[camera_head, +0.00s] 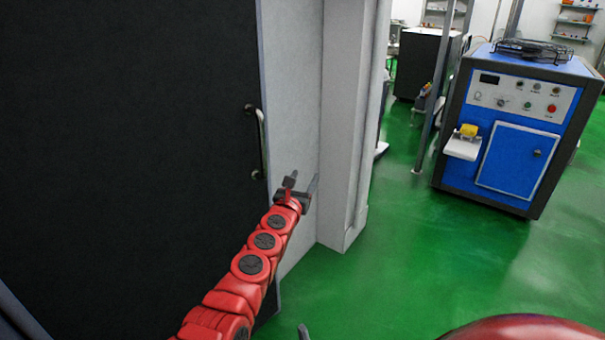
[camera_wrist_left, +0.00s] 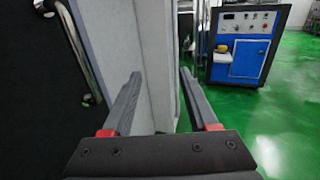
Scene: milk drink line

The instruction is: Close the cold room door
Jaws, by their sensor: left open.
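The cold room door (camera_head: 130,150) is a large dark panel filling the left of the head view. Its metal bar handle (camera_head: 261,142) stands upright near the door's right edge. The handle also shows at the left of the left wrist view (camera_wrist_left: 82,52). My left gripper (camera_head: 302,182) is open and empty, just right of the handle's lower end, in front of the pale wall or door edge. In the left wrist view its two fingers (camera_wrist_left: 160,85) point toward the pale post, with the handle outside them to the left. My right gripper cannot be made out.
A pale post (camera_head: 345,130) stands right of the door. A blue machine (camera_head: 515,130) with buttons stands at the right, with a dark cabinet (camera_head: 425,65) farther back. The green floor (camera_head: 440,260) between the post and the machine is clear.

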